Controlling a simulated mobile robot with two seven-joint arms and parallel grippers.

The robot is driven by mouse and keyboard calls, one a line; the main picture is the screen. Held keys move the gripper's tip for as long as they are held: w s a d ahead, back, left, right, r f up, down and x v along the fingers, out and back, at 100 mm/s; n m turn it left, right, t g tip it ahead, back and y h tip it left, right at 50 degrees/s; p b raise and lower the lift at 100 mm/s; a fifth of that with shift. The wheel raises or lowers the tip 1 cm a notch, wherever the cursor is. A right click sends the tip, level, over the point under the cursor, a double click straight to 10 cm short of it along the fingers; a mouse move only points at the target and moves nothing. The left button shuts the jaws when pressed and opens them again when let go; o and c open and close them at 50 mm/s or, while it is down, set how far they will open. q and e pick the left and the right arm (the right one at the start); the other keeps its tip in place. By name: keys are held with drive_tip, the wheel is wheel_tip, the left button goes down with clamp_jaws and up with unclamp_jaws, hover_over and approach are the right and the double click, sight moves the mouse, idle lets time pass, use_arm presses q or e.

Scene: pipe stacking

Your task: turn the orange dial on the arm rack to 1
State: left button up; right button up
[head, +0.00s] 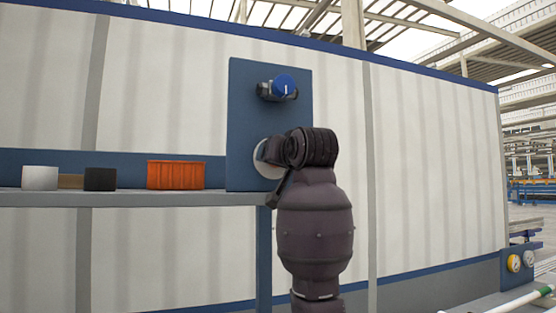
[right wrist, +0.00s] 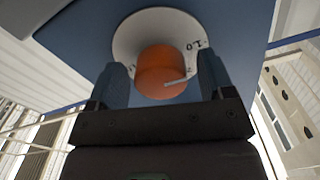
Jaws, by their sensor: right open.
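The orange dial (right wrist: 163,72) sits on a pale round plate (right wrist: 126,42) on the blue panel in the right wrist view. Its light pointer mark points to the right in that view. Small dark characters stand on the plate to the upper right of the dial, too small to read surely. My right gripper (right wrist: 162,66) is open, with one finger on each side of the dial; I cannot tell whether they touch it. In the head view my right wrist hides the dial, and only part of the pale plate (head: 263,160) shows. My left gripper is not in view.
A blue dial (head: 284,86) sits higher on the same blue panel (head: 243,100). On the grey shelf (head: 130,199) to the left stand a white cylinder (head: 40,178), a black cylinder (head: 100,179) and an orange ribbed part (head: 176,174). The wall right of the panel is bare.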

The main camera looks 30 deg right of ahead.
drive_tip(key=b+v, duration=0.2)
drive_tip(key=v, duration=0.8)
drive_tip(key=shift+s, duration=0.25)
